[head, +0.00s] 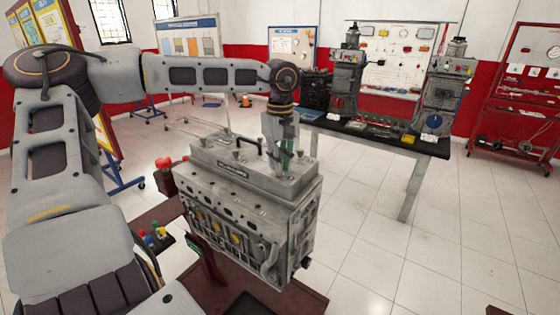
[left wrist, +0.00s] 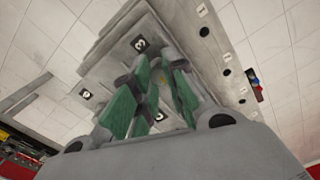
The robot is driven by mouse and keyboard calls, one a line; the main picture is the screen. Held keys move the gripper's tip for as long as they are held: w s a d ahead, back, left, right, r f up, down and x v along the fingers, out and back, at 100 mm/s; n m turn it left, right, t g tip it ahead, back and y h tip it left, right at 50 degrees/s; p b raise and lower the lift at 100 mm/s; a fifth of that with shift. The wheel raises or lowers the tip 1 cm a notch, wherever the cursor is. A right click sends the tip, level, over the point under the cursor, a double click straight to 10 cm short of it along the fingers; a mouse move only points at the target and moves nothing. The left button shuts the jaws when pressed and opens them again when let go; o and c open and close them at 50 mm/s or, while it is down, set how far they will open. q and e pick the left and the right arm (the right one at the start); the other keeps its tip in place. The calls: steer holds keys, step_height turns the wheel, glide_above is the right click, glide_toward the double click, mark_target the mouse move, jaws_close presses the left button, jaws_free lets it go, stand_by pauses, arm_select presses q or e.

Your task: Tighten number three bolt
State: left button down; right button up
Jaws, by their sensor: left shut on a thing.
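The grey engine (head: 245,215) stands on a dark red stand in the middle of the head view, with a pale cover (head: 250,170) and bolts on top. My left gripper (head: 281,165) comes down from above onto the right part of the cover. In the left wrist view its green-padded fingers (left wrist: 152,105) are shut around a grey bolt, mostly hidden between the pads. My right gripper is not in view.
A dark workbench (head: 385,137) with engine trainers stands behind to the right. A small tray of coloured pieces (head: 153,238) is left of the engine.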

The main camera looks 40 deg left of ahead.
arm_select(q)
steer(key=shift+m, duration=0.7)
steer(key=c, duration=1.4)
jaws_free()
steer(key=shift+r, duration=0.1)
steer(key=shift+r, duration=5.9)
steer(key=shift+r, duration=0.1)
step_height(320, 180, up, 9)
steer(key=p, duration=0.9)
steer(key=shift+r+p, duration=0.4)
steer(key=shift+p, duration=0.25)
